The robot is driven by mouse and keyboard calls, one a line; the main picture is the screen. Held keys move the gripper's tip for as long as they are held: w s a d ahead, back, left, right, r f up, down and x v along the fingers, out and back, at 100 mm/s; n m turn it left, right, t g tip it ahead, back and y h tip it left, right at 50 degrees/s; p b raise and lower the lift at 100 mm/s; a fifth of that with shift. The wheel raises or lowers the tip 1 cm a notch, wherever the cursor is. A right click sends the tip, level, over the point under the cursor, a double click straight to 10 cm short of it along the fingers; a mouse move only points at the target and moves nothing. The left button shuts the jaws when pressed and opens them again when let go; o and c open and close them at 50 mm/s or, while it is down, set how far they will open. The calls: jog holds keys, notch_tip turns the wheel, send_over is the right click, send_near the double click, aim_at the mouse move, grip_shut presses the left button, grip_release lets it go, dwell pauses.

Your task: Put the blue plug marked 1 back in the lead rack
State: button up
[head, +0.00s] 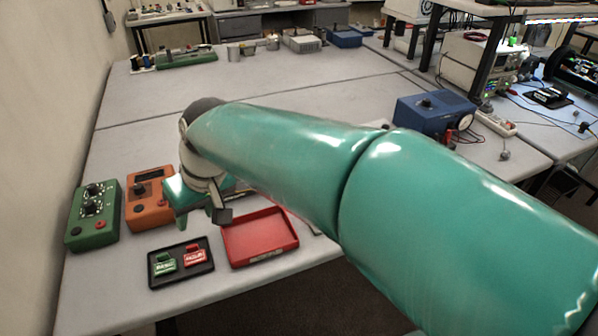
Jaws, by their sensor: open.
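My gripper (203,217) hangs at the end of my teal arm, over the table near its front left part. It is open, with nothing seen between its fingers. It is beside the orange box and just behind the red tray. I cannot make out a blue plug marked 1 in the head view. I cannot make out the lead rack either. My arm covers much of the middle of the table and may hide them. A thin red line, perhaps a lead, shows under the arm to the right of the red tray.
A black tray (156,280) holds a green piece (165,263) and a red piece (194,256). The red tray (262,256) looks empty. A green box (92,215) and an orange box (150,200) stand left. A blue box (435,113) stands right. The table behind my arm is largely clear.

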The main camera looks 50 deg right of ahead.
jog(key=d+f+m+g, duration=0.1)
jog(key=d, duration=1)
jog(key=w+d+f+m+g+h, duration=0.1)
jog(key=d+f+m, duration=0.1)
jog(key=d, duration=0.9)
jog(key=d+f+m+g, duration=0.1)
jog(key=d, duration=1)
jog(key=shift+w+d+f+g, duration=0.15)
jog(key=shift+w+d+g, duration=0.1)
jog(key=shift+w+g, duration=0.15)
jog(key=shift+f, duration=4.55)
